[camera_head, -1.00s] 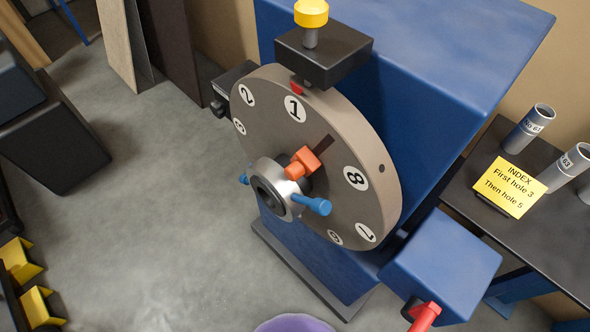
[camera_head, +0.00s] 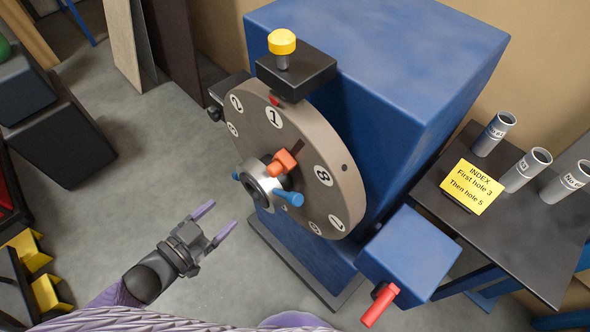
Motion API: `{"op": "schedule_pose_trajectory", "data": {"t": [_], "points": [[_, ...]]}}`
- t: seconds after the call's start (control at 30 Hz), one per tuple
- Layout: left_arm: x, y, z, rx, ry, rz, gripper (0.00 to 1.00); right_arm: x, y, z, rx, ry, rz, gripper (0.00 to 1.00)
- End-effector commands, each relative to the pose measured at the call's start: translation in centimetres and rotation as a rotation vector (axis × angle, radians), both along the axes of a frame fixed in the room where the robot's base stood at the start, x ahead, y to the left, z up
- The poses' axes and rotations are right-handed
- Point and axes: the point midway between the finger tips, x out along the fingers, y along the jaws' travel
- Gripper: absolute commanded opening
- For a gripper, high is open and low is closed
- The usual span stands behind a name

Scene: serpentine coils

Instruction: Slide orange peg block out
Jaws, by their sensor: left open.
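The orange peg block (camera_head: 282,161) sits on the face of the round numbered disc (camera_head: 316,204), just above the grey hub (camera_head: 259,184). It lies at the lower end of a dark slot in the disc. Blue pegs (camera_head: 290,198) stick out from the hub. My left gripper (camera_head: 219,220) is open and empty, below and left of the hub and apart from the disc, its two purple fingers pointing up and right. My right gripper is not in view.
The disc is mounted on a large blue machine (camera_head: 400,70). A yellow knob (camera_head: 282,41) tops a black block above it. A blue box with a red handle (camera_head: 380,305) is lower right. A black table (camera_head: 510,240) holds grey tubes and a yellow index card (camera_head: 472,186).

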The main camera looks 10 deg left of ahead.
Motion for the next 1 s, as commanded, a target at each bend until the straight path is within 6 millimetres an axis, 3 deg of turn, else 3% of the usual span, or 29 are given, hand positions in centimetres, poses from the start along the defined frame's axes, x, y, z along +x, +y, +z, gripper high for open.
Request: {"op": "schedule_pose_trajectory", "data": {"t": [0.03, 0.1, 0.17, 0.4, 0.6, 1.0], "points": [[0.1, -0.9, 3.0, -0.036, -0.060, -0.060, 0.72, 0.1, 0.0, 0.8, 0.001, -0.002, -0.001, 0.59], [0.0, -1.9, 5.1, -0.074, -0.112, -0.117, 0.72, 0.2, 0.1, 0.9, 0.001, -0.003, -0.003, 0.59], [0.3, -2.5, 5.7, -0.089, -0.132, -0.136, 0.72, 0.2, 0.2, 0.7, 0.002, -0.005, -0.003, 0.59], [4.6, -5.9, 5.5, -0.092, -0.137, -0.136, 0.72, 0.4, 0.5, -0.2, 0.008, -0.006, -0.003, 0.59], [7.0, -7.7, 5.5, -0.090, -0.131, -0.133, 0.72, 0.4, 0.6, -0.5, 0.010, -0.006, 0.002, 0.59], [7.8, -8.3, 5.5, -0.089, -0.130, -0.133, 0.70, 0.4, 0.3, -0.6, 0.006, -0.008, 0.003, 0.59]]}}
